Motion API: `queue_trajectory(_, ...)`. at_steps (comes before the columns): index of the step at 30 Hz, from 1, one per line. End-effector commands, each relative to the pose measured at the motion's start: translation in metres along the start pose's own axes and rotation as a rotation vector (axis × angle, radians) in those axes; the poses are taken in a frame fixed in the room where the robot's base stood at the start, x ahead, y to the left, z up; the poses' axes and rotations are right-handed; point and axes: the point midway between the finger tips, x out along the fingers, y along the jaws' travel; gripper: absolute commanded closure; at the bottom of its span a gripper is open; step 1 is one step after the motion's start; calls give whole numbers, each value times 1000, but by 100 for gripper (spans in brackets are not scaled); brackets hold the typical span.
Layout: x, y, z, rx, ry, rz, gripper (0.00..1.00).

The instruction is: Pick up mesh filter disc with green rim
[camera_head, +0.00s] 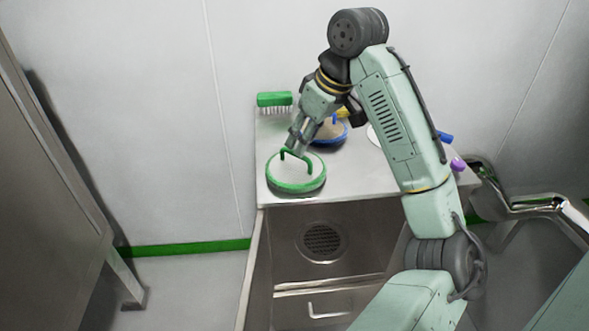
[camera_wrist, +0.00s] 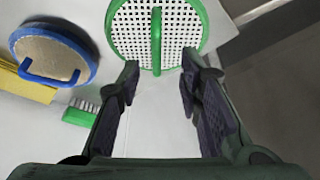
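The mesh filter disc with green rim (camera_head: 297,186) lies flat at the front left of the steel table top. It has a green arched handle on top. In the wrist view the disc (camera_wrist: 186,42) fills the top centre, with white perforated mesh and the handle running lengthwise across it. My gripper (camera_head: 292,150) is just above the disc, near its handle. In the wrist view my gripper (camera_wrist: 157,85) is open, its two dark fingers apart on either side of the lower end of the handle. Nothing is between the fingertips; whether they touch the disc I cannot tell.
A blue-rimmed disc (camera_head: 328,134) with a blue handle lies behind, with something yellow (camera_wrist: 22,84) beside it. A green brush (camera_head: 273,99) is at the back left. Blue (camera_head: 445,137) and purple (camera_head: 458,164) items lie right. A sink-like steel recess (camera_head: 322,242) lies below the front edge.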

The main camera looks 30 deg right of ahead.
Motion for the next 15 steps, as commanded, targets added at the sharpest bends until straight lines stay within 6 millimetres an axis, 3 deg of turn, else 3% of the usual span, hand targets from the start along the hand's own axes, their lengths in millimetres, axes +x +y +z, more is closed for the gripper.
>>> queue_trajectory(10, 43, 5, -1, 3, 0, 0, 67)
queue_trajectory(15, 54, 5, -1, 3, 1, 1, 67)
